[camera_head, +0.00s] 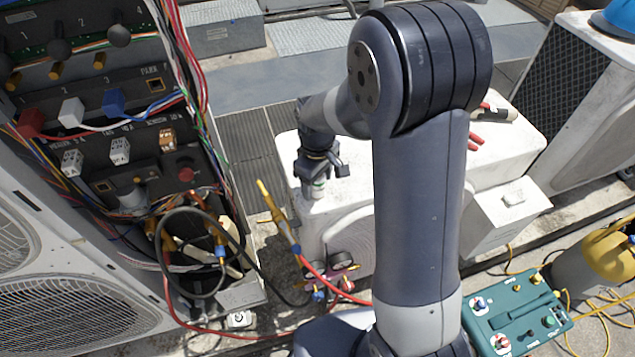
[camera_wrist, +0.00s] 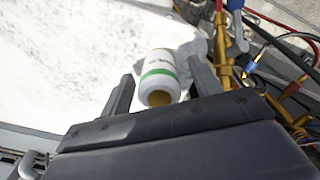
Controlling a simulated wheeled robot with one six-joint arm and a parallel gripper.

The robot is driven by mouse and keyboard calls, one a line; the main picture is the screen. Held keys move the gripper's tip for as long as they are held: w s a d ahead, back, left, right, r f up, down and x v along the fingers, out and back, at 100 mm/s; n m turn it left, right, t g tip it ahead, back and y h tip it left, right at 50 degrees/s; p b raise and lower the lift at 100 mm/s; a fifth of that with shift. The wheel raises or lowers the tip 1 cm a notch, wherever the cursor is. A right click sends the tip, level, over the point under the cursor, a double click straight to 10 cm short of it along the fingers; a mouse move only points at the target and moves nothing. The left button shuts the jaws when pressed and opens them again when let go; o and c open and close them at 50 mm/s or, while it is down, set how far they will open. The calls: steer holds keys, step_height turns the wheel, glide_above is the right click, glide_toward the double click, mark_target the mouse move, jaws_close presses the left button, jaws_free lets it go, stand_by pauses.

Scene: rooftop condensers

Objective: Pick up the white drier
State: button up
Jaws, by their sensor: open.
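The white drier (camera_wrist: 158,68) is a small white cylinder with a green band and a brass-coloured end. It sits at the corner of the white condenser unit's top (camera_head: 350,200). In the wrist view my gripper (camera_wrist: 162,88) is open, with one finger on each side of the drier and visible gaps. In the head view my gripper (camera_head: 322,170) is low over the unit's near left corner. The drier (camera_head: 318,188) shows only partly below it there. I cannot tell how far down the fingers reach.
An open electrical cabinet (camera_head: 110,130) with loose wires and hoses stands left. A gauge set (camera_head: 335,275) with a red hose lies beside the unit. Red-handled pliers (camera_head: 478,140) lie on the unit behind my arm. A green box (camera_head: 515,315) stands front right.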

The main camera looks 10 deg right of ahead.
steer(key=shift+f, duration=0.85)
steer(key=shift+c, duration=0.2)
steer(key=c, duration=1.1)
step_height(320, 180, up, 10)
steer(key=shift+r, duration=0.1)
steer(key=o, duration=0.5)
steer(key=c, duration=0.6)
steer(key=shift+s, duration=0.1)
